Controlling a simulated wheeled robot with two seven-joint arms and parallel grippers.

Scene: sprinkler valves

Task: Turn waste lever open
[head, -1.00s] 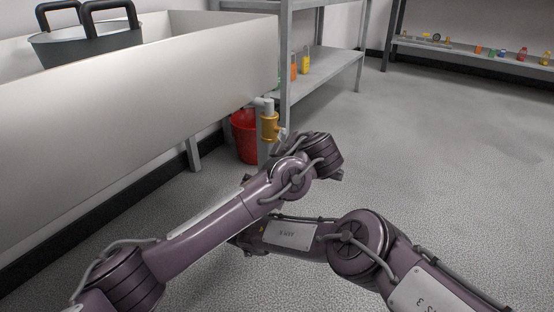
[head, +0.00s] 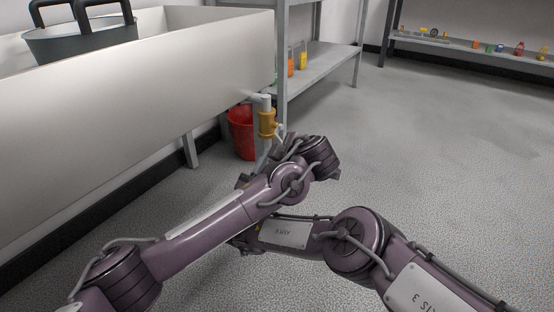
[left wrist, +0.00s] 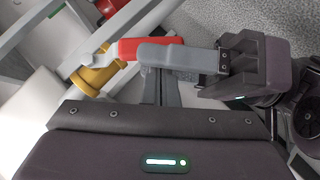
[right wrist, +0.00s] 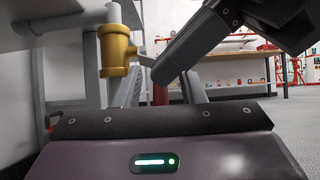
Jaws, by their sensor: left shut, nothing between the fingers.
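The brass waste valve (head: 267,122) hangs on the grey pipe at the trough's end. It also shows in the left wrist view (left wrist: 95,75) and the right wrist view (right wrist: 117,50). Its red-handled lever (left wrist: 139,46) points sideways from the valve in the left wrist view. My left gripper (head: 287,146) is shut and empty beside the lever; its fingers show in its wrist view (left wrist: 160,78). My right gripper (right wrist: 157,88) is open below the valve, fingers apart. One of its grey fingers overlaps the red handle in the left wrist view; contact is unclear.
The white trough (head: 130,90) with a dark pot (head: 85,42) is at left. A red bucket (head: 241,132) stands behind the valve. A shelf rack (head: 330,62) is behind. My two arms cross closely. The floor at right is clear.

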